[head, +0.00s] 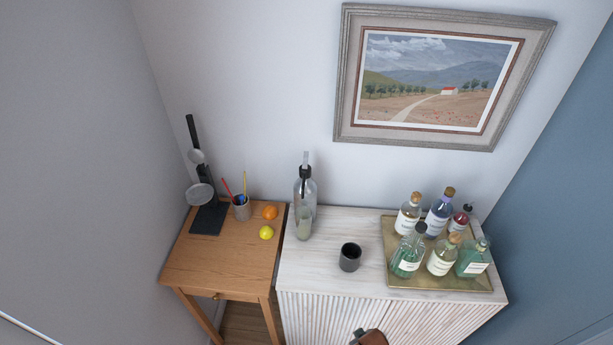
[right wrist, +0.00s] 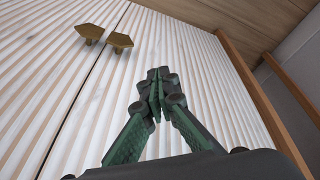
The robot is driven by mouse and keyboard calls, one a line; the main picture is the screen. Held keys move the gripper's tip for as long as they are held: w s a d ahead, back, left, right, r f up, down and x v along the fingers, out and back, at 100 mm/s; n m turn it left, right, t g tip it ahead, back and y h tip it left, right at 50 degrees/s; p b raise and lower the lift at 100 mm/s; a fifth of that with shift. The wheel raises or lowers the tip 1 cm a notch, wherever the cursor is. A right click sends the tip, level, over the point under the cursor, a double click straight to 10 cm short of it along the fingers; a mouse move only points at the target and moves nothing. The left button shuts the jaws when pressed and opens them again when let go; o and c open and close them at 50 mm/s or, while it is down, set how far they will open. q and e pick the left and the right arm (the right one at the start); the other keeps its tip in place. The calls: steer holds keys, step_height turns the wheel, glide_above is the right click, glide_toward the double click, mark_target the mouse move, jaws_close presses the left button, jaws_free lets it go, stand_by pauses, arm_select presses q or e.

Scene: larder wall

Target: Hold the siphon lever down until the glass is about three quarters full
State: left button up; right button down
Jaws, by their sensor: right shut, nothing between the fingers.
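The soda siphon (head: 308,190), a clear bottle with a dark and grey head, stands upright at the back left of the pale cabinet top in the head view. A tall clear glass (head: 304,228) stands just in front of it, partly overlapping it in the picture. The glass looks pale and greenish; I cannot tell any liquid level. The lever is too small to make out clearly. My right gripper (right wrist: 157,90) is shut and empty in front of the ribbed cabinet doors in the right wrist view, away from siphon and glass. My left gripper is not in view.
A dark cup (head: 350,257) stands right of the glass. A brass tray (head: 451,283) with several bottles fills the cabinet's right. A wooden side table (head: 188,262) holds an orange, a lemon and a pen cup. Brass knobs (right wrist: 119,42) project from the ribbed doors.

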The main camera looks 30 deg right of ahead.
steer(key=s+f+b, duration=0.1)
steer(key=s+f, duration=0.2)
steer(key=f, duration=0.3)
steer(key=s+a+f+g+b, duration=0.1)
steer(key=s+f, duration=0.2)
steer(key=f, duration=0.3)
steer(key=s+f+b, duration=0.1)
steer(key=s+f, duration=0.3)
steer(key=f, duration=0.3)
arm_select(q)
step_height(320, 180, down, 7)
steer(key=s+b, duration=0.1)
steer(key=b, duration=0.2)
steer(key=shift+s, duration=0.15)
arm_select(e)
steer(key=s+f+g, duration=0.1)
steer(key=s+f, duration=0.9)
steer(key=s, duration=0.3)
steer(key=shift+s+a+f+y, duration=0.25)
steer(key=shift+f+y, duration=0.05)
steer(key=shift+f, duration=0.05)
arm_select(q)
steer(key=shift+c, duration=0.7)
